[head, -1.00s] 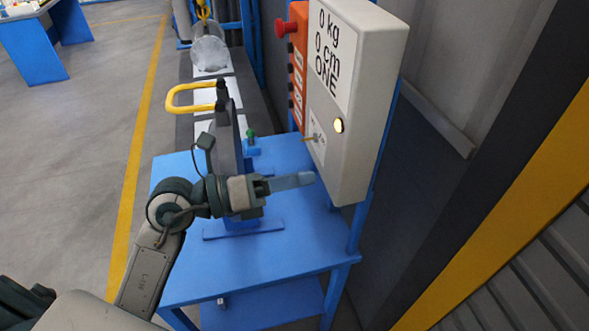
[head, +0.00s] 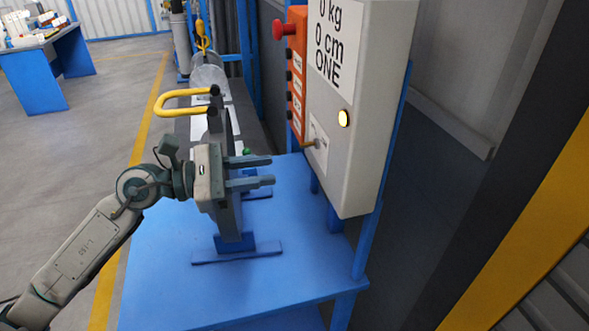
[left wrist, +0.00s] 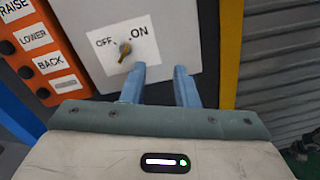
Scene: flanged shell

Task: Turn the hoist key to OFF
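The hoist key (head: 310,143) is a small brass key on the front of the grey control box (head: 365,110). In the left wrist view the key (left wrist: 124,51) sits on a white label (left wrist: 110,62), between OFF on the left and ON on the right. Its upper end leans slightly toward ON. My left gripper (head: 272,170) is open and empty, its two fingers apart, short of the box and left of the key in the head view. In the left wrist view its fingertips (left wrist: 160,69) appear below and right of the key. My right gripper is not in view.
A dark upright plate with a yellow handle (head: 180,98) stands behind my gripper on the blue table (head: 170,280).

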